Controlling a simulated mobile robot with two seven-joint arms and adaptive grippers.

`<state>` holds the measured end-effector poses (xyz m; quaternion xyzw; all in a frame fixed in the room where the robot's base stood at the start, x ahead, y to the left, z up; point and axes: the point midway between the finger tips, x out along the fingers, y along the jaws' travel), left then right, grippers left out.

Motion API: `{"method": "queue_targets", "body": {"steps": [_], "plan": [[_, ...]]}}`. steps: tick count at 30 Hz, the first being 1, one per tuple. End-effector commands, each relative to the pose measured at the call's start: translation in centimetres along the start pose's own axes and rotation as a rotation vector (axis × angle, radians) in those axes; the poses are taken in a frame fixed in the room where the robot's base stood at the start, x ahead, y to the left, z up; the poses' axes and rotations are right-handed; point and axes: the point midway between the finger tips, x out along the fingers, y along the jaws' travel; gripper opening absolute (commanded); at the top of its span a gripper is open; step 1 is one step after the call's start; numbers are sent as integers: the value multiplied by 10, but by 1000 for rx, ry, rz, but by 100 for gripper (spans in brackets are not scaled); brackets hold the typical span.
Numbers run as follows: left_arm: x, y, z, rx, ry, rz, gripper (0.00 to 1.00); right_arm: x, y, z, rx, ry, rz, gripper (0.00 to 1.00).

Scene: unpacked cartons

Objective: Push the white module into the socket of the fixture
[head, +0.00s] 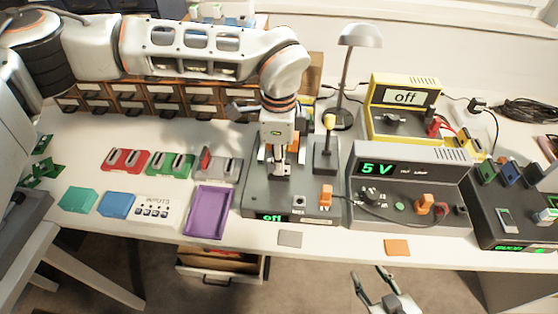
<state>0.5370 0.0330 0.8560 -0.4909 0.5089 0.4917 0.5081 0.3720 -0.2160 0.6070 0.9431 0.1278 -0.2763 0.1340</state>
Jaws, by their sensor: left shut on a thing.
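The fixture (255,200) is a dark grey box on the bench, with a green "off" display on its front edge. My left gripper (280,170) points down over the middle of its top, shut on a small pale thing that seems to be the white module. The fingers hide most of it, and the socket below is hidden too. I cannot tell how deep the module sits. My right gripper (376,293) is open and empty, low in front of the bench edge.
A purple tray (208,212) stands left of the fixture. A grey supply (362,183) reading "5 V" stands to the right, with a yellow one (378,88) behind. A lamp (360,37) and drawers (130,104) are behind. Flat grey and orange pieces lie at the front edge.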

Motion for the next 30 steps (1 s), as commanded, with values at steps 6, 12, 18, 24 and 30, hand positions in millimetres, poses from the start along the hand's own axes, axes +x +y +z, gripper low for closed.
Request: {"method": "queue_targets", "body": {"steps": [6, 12, 18, 24, 30], "plan": [[4, 0, 0, 0, 0, 1, 0, 0, 0, 0, 0, 1, 0, 40], [4, 0, 0, 0, 0, 0, 0, 0, 0, 0, 0, 1, 0, 40], [4, 0, 0, 0, 0, 0, 26, 0, 0, 0, 0, 1, 0, 40], [4, 0, 0, 0, 0, 0, 26, 0, 0, 0, -1, 1, 0, 40], [-7, -1, 0, 0, 1, -3, 26, 0, 0, 0, -2, 0, -1, 40]]}}
